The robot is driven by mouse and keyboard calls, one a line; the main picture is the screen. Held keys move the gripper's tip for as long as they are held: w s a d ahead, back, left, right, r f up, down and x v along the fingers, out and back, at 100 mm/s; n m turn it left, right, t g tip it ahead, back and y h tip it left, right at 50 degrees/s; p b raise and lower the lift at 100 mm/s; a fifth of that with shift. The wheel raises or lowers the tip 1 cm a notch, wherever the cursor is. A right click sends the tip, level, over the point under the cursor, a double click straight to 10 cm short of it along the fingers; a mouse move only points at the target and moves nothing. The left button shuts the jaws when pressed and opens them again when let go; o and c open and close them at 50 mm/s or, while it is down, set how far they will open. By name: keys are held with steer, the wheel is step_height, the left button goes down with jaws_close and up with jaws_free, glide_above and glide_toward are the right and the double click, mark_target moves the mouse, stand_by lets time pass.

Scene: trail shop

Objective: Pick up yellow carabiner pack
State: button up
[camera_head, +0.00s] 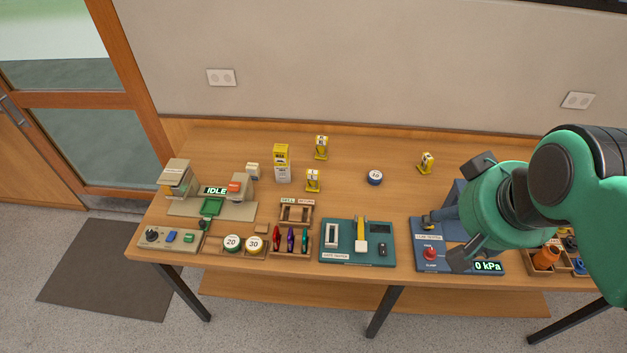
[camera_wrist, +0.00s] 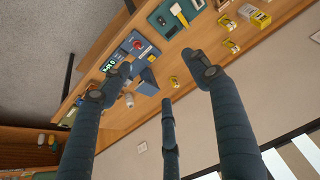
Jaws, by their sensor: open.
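Several small yellow packs stand on the wooden table: one at the back right (camera_head: 426,162), one at the back middle (camera_head: 321,147) and one nearer the front (camera_head: 313,181). I cannot tell which is the carabiner pack from the tiny labels. My gripper (camera_head: 466,212) is open and empty above the right part of the table, over the blue pressure panel. In the wrist view, my gripper (camera_wrist: 160,72) has its fingers spread, with one yellow pack (camera_wrist: 173,82) seen between them, beyond the tips and apart from them.
A yellow-and-white box stack (camera_head: 282,155) stands left of the packs. A teal tester board (camera_head: 340,255), blue panel (camera_head: 428,258) and small rack (camera_head: 290,250) line the front edge.

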steer(key=w+a+r+g, duration=0.1)
steer(key=w+a+r, duration=0.1)
steer(key=w, duration=0.5)
steer(key=w+a+r+g, duration=0.1)
steer(key=w+a+r, duration=0.15)
steer(key=w, duration=0.55)
steer(key=g, duration=0.8)
glide_above(313, 170)
steer(key=w, duration=0.5)
step_height(313, 170, down, 33)
steer(key=shift+s+d+m, duration=0.15)
steer(key=shift+s+m, duration=0.1)
steer(key=shift+m, duration=0.15)
steer(key=shift+b+x, duration=0.8)
steer(key=shift+x, duration=3.55)
